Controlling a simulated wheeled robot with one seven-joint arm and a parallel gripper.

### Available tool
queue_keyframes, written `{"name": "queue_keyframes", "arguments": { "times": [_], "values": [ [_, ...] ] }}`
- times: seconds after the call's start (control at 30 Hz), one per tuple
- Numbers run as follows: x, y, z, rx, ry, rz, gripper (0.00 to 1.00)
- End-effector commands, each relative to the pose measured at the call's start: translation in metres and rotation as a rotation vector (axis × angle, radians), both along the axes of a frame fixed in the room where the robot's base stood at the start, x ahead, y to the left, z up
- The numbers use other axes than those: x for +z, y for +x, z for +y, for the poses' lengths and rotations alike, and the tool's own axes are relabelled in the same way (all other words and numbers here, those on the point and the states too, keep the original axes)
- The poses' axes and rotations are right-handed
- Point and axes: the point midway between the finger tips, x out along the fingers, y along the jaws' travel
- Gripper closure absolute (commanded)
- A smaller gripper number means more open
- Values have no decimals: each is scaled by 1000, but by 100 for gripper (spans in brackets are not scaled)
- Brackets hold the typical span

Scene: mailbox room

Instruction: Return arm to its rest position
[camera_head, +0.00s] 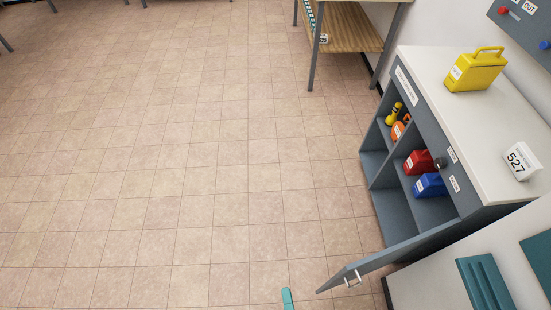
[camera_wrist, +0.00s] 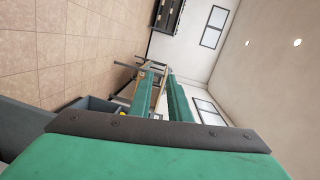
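My gripper (camera_wrist: 160,88) shows in the wrist view as two long green fingers with a gap between them. It is open, and nothing is held between the fingers. The wrist view looks sideways, with floor at the left and ceiling at the right.
A grey cabinet (camera_head: 376,172) stands at right, its low door (camera_head: 395,258) swung open. Inside are a yellow flashlight (camera_head: 394,114), a red container (camera_head: 418,162) and a blue one (camera_head: 429,185). A yellow container (camera_head: 474,72) stands on top. The tiled floor (camera_head: 170,150) is clear.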

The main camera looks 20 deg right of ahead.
Motion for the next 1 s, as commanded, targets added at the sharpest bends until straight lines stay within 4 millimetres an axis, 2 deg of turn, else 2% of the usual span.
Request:
{"name": "queue_keyframes", "arguments": {
  "times": [0.2, 0.5, 0.7, 1.0],
  "values": [
    [40, 11, 39, 168, -521, 118, 83],
    [87, 19, 71, 352, -1197, 219, 83],
    [101, 21, 78, 402, -1407, 245, 83],
    [102, 21, 78, 408, -1433, 247, 83]
  ]
}}
